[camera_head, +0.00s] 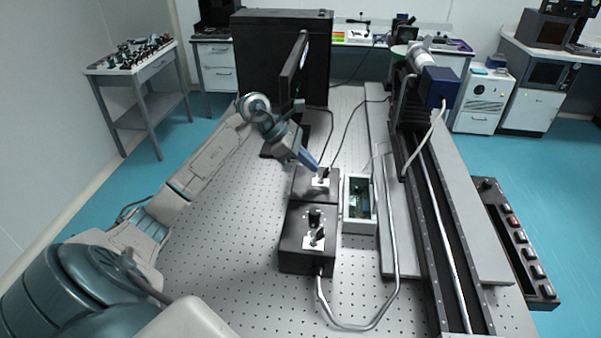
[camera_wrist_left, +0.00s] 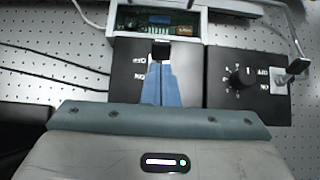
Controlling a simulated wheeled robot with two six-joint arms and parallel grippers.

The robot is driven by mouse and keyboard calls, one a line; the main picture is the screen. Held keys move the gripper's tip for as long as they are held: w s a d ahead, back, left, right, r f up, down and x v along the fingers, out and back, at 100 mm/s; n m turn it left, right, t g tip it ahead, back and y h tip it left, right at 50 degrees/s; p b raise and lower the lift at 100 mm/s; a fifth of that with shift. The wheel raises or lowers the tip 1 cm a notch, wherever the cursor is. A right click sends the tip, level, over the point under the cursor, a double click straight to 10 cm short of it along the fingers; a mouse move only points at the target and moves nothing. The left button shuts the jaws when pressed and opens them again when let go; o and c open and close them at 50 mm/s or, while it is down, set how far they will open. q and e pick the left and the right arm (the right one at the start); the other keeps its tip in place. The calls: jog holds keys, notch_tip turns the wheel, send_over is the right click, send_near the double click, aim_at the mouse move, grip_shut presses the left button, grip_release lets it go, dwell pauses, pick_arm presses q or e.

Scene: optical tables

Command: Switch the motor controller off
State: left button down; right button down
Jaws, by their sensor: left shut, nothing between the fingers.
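Two black control boxes stand end to end on the perforated table; I cannot tell which is the motor controller. The farther box (camera_head: 300,184) has a small switch (camera_head: 323,173) on top. The nearer box (camera_head: 291,246) has a knob (camera_head: 315,217) and a toggle switch (camera_head: 319,235). My left gripper (camera_head: 317,166) is shut and empty, its blue fingertips at the farther box's switch. In the left wrist view, the fingertips (camera_wrist_left: 160,66) are right at that black switch (camera_wrist_left: 160,49), beside OFF and ON labels; contact is unclear. My right gripper is not in view.
An open grey box with a green circuit board (camera_head: 359,198) stands right beside the black boxes. A long rail (camera_head: 430,200) runs along the table's right side. A dark panel (camera_head: 294,68) stands behind my left gripper. Cables cross the table; its left part is clear.

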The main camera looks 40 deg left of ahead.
pick_arm(q)
jog(key=shift+r, duration=0.3)
jog(key=shift+d+r, duration=0.2)
jog(key=shift+r, duration=0.2)
jog(key=shift+a+r, duration=0.1)
jog(key=shift+r, duration=0.1)
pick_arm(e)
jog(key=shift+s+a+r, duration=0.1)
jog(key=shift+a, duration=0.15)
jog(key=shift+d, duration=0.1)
